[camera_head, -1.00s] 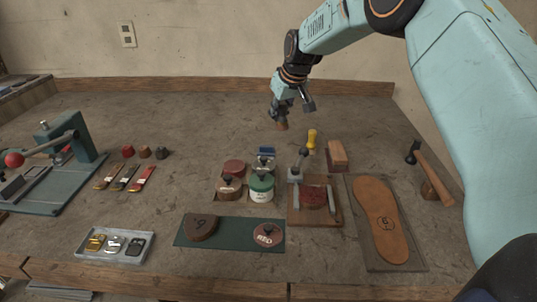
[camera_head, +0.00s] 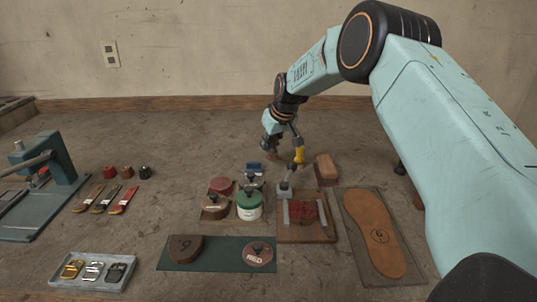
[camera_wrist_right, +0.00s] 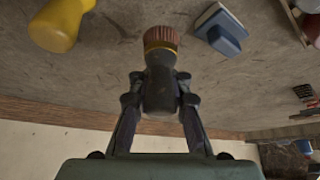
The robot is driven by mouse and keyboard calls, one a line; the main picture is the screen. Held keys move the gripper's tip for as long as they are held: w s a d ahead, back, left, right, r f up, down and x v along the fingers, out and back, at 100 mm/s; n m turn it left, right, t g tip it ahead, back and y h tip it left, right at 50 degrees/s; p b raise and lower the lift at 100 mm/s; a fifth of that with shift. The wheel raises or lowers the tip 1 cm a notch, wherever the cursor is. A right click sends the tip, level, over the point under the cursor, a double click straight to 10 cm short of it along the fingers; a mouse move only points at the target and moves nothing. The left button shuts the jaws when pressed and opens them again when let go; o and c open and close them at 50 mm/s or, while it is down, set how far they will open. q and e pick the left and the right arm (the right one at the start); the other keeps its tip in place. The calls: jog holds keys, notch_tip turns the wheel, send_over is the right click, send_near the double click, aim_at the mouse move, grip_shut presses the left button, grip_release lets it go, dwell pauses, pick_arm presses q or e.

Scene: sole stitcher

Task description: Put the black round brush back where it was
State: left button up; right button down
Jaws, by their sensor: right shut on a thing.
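My right gripper (camera_wrist_right: 159,100) is shut on the black round brush (camera_wrist_right: 160,85). The brush has a black handle, a thin yellowish band and reddish-brown bristles, which point away from the gripper in the right wrist view. In the head view the right gripper (camera_head: 271,143) is low over the back of the table, behind the tins and left of the yellow-handled tool (camera_head: 299,155). The brush is small and partly hidden by the gripper there. I cannot tell whether its bristles touch the table. My left gripper is not in view.
Nearby stand a blue item (camera_head: 254,168), a green-and-white jar (camera_head: 250,206), round brown tins (camera_head: 214,207) and a wooden block (camera_head: 326,168). A clamp board (camera_head: 306,232) and a shoe sole (camera_head: 375,234) lie nearer.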

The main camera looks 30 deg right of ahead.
aim_at(269, 164)
notch_tip(269, 164, down, 3)
jog(key=shift+a+r, duration=0.1)
jog(key=shift+r, duration=0.1)
jog(key=shift+w+f, duration=0.2)
jog(key=shift+s, duration=0.15)
jog(key=c, duration=1.3)
grip_release()
jog(key=shift+f, duration=0.15)
